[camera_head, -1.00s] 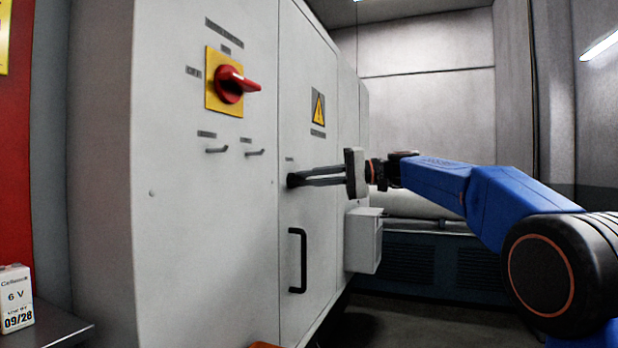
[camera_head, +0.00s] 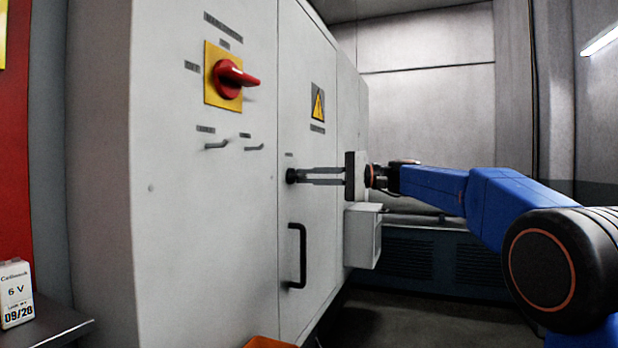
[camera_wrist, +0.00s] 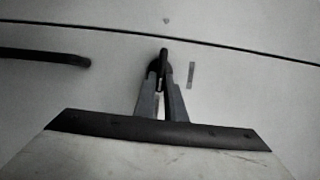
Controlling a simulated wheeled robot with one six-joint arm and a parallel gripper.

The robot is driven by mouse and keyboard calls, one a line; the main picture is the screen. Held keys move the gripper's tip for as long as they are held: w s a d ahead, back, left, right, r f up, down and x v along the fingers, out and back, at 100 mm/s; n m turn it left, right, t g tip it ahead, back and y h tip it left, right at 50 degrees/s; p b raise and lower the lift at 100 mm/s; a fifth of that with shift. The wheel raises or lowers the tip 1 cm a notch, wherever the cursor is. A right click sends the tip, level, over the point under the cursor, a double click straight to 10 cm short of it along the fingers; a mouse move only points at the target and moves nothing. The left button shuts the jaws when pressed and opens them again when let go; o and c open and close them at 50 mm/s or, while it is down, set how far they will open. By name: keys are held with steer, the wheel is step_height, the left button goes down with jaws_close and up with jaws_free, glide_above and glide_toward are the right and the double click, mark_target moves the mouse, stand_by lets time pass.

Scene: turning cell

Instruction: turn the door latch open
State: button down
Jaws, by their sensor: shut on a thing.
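The door latch (camera_head: 291,176) is a small dark knob on the grey cabinet door, just right of the door seam and below a small label. My gripper (camera_head: 302,175) reaches it from the right, with its two long grey fingers pointing at the door. In the wrist view, the fingertips (camera_wrist: 163,86) close in on both sides of the dark latch (camera_wrist: 163,58), and they are shut on it. The fingers hide part of the latch. The door (camera_head: 320,225) looks closed, flush with the cabinet front.
A black door handle (camera_head: 299,256) is below the latch and shows at left in the wrist view (camera_wrist: 45,56). A red rotary switch (camera_head: 233,79) and two small levers are left of the seam. A grey box (camera_head: 363,238) juts out below my gripper.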

steer(key=c, duration=1.8)
jaws_free()
steer(key=shift+d, duration=0.1)
steer(key=d, duration=1.7)
steer(key=shift+w+d+f, duration=0.1)
steer(key=shift+w+d, duration=0.05)
steer(key=shift+w, duration=0.25)
